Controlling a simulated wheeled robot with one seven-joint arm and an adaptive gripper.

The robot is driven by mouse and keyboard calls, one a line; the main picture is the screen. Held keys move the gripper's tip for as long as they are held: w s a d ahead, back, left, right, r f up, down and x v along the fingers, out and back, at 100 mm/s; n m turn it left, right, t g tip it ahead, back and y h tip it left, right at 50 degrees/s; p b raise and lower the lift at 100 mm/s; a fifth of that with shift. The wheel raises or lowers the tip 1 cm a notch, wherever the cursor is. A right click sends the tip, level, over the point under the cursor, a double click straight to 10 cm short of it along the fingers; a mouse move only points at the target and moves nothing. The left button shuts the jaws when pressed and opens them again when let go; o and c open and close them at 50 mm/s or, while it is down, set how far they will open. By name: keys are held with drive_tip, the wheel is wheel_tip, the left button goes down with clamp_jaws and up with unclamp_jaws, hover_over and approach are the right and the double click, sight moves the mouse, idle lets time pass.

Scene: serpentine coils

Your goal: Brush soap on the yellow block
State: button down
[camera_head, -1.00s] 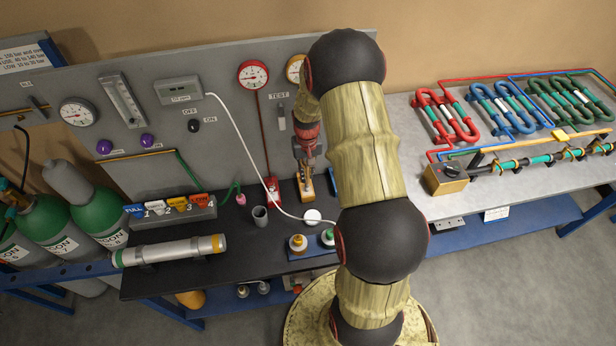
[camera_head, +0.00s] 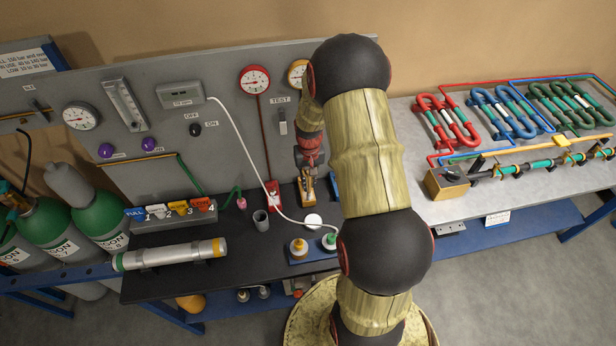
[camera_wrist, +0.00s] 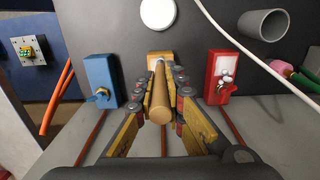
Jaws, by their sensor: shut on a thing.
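My gripper (camera_wrist: 161,105) is shut on the tan handle of a brush (camera_wrist: 161,98). The handle points away from my wrist toward the yellow block (camera_wrist: 154,55); the bristles cannot be made out. In the head view the yellow block (camera_head: 308,191) stands against the panel, right under my gripper (camera_head: 310,168). The brush tip hides part of its face, so I cannot tell whether it touches or whether soap is on it. The red block (camera_wrist: 223,70) has white foam by its fitting. The blue block (camera_wrist: 100,75) shows no foam.
A grey cup (camera_head: 261,219), a white round lid (camera_head: 313,221) and a blue tray (camera_head: 295,256) with bottles stand near the blocks. A white hose (camera_head: 240,135) crosses the panel and bench. A silver cylinder (camera_head: 175,253) lies at the left.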

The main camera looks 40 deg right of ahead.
idle(0.3)
drive_tip(key=shift+r+p, duration=1.8)
drive_tip(key=shift+r, duration=1.2)
drive_tip(key=shift+r+p, duration=0.9)
drive_tip(key=shift+r, duration=0.65)
drive_tip(key=shift+f, duration=0.1)
